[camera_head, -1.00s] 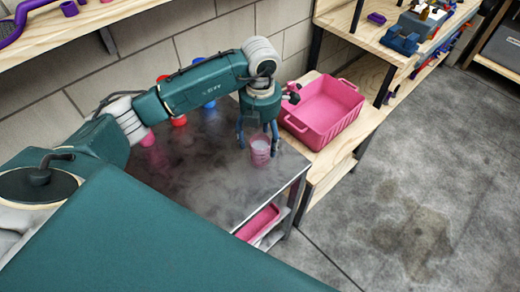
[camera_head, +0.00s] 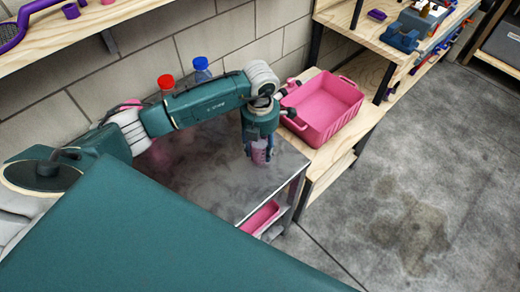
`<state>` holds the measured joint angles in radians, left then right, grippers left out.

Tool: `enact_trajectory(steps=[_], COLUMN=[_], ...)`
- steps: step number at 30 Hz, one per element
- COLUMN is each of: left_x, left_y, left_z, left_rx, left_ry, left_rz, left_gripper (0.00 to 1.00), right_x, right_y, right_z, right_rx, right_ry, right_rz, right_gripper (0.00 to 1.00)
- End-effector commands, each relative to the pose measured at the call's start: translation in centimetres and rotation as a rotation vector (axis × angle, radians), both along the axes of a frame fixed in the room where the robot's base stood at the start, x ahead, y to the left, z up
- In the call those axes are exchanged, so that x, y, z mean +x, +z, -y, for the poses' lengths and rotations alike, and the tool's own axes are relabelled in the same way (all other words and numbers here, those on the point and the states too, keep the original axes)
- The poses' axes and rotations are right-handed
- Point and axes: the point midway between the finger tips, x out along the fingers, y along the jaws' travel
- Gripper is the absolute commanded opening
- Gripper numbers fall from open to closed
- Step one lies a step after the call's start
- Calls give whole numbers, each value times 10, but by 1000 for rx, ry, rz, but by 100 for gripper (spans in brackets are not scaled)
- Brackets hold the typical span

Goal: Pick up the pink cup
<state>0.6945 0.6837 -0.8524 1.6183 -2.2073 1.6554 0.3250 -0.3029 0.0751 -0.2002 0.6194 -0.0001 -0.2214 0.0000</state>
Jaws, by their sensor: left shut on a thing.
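The pink cup (camera_head: 259,156) stands upright near the right edge of the metal table (camera_head: 222,197). My left gripper (camera_head: 259,150) comes down from above with its fingers on both sides of the cup. It is shut on the cup, and its fingers hide part of the cup's sides. I cannot tell whether the cup's base touches the table. My right gripper does not show.
A pink crate (camera_head: 322,112) sits on the wooden shelf right of the table. A red-capped bottle (camera_head: 166,83) and a blue-capped bottle (camera_head: 202,70) stand behind my left arm. Another pink bin (camera_head: 262,216) is under the table. The floor at right is clear.

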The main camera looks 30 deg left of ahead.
Motion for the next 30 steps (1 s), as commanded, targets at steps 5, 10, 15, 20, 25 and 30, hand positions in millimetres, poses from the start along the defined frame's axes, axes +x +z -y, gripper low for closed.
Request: enact_trajectory(steps=[5,10,15,20,25,30], left_x=[1,1,1,2,1,2], left_y=[1,3,8,19,35,56], left_z=[0,0,0,0,0,0], left_rx=[-1,-1,0,-1,-1,-1], left_ry=[0,0,0,0,0,0], left_rz=[2,2,3,4,4,5], left_gripper=[12,12,12,12,12,12], right_x=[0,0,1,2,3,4], right_y=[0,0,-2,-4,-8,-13], right_z=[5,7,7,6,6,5], right_rx=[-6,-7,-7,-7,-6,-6], right_ry=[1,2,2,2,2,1], right_rz=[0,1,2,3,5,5], right_gripper=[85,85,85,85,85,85])
